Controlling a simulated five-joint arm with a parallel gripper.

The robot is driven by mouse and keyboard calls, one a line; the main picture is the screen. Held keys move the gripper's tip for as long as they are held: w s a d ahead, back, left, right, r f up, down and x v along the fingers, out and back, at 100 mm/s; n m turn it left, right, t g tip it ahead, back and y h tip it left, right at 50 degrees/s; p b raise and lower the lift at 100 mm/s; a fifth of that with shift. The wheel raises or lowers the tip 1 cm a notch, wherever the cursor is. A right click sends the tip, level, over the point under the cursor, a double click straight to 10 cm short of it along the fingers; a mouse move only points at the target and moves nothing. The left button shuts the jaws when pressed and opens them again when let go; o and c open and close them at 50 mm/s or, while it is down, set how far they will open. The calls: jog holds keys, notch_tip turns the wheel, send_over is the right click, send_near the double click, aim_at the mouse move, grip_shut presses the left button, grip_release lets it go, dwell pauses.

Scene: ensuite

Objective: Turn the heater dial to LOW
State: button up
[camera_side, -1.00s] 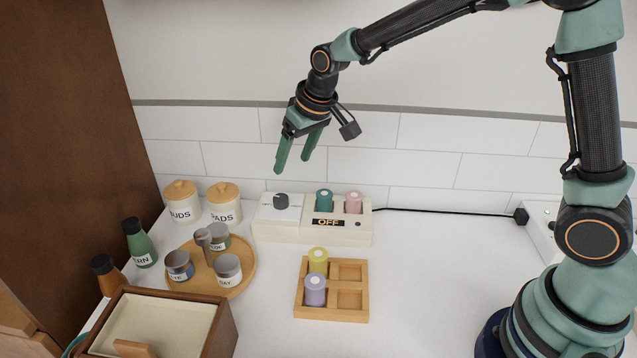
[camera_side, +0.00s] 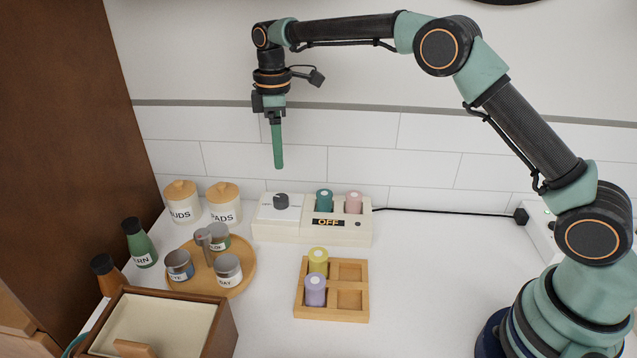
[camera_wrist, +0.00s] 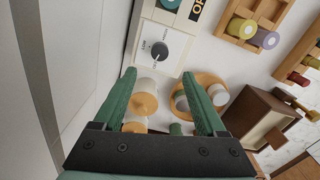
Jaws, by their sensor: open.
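The heater (camera_side: 262,228) is a long cream box at the back of the counter, with a display reading OFF (camera_side: 328,222). Its dark grey dial (camera_side: 281,201) sits on a white plate at the heater's left end. In the wrist view the dial (camera_wrist: 159,50) is above the fingers, with small lettering around it too small to read surely. A teal roller (camera_side: 324,201) and a pink roller (camera_side: 354,202) stand in the heater's right part. My gripper (camera_side: 279,166) is open and empty, pointing down in the air above the dial, apart from it. In the side view its fingers overlap. The wrist view shows both fingers (camera_wrist: 165,78) spread.
Two lidded jars (camera_side: 223,206) stand left of the heater. A round wooden tray (camera_side: 243,278) holds several small jars. A wooden rack (camera_side: 347,317) with yellow and purple rollers lies in front. A brown box (camera_side: 222,325) is front left.

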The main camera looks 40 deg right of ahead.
aim_at(282, 197)
notch_tip(282, 197, down, 12)
jog(key=shift+r, duration=0.1)
dwell(0.4)
grip_shut()
